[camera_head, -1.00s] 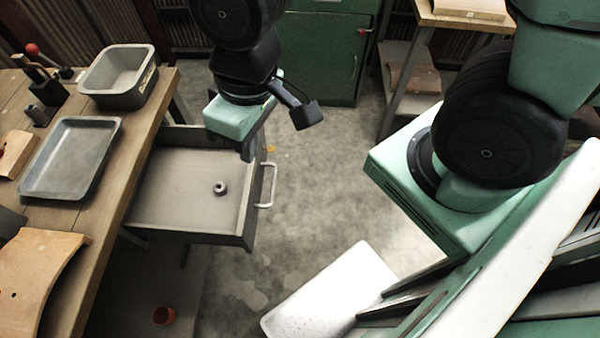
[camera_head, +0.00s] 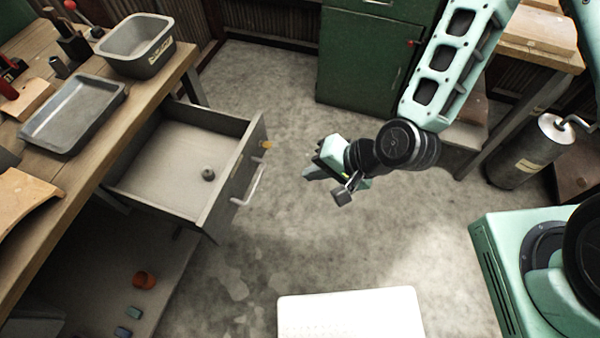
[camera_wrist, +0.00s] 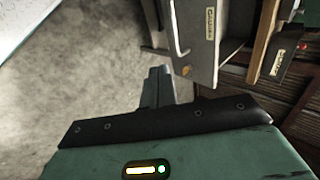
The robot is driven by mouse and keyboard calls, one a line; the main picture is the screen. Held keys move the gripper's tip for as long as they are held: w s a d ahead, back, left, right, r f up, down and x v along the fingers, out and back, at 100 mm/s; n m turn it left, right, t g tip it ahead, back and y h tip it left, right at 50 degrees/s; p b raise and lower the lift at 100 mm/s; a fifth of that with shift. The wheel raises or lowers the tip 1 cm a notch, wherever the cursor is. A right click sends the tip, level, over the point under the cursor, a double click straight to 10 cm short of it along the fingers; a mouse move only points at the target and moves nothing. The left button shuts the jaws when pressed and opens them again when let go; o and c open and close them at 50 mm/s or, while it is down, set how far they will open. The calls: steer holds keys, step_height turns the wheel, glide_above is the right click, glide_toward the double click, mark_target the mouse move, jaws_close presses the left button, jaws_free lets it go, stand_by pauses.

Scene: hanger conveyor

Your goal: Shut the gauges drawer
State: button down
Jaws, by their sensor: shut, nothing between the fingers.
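The gauges drawer (camera_head: 150,187) is a grey drawer pulled out from under the workbench at the left in the head view. A small dark ring-shaped part (camera_head: 208,174) lies on its floor. Its front panel carries a pale bar handle (camera_head: 248,186) and a small yellow tag. My gripper (camera_head: 312,165) is to the right of the drawer front, apart from it, with its fingers pointing left toward it. In the wrist view the fingers (camera_wrist: 158,82) are together and empty, close to the drawer's labelled front (camera_wrist: 200,35); the label's lettering is small.
The wooden workbench (camera_head: 75,205) holds a grey tray (camera_head: 75,112), a deep bin (camera_head: 137,45) and tools. A green cabinet (camera_head: 365,60) stands behind. Open floor surrounds my gripper.

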steer(key=a+r+b+x, duration=0.1)
steer(key=x, duration=1.2)
steer(key=shift+w+a+r+b, duration=0.3)
steer(key=shift+w+a+b, duration=0.1)
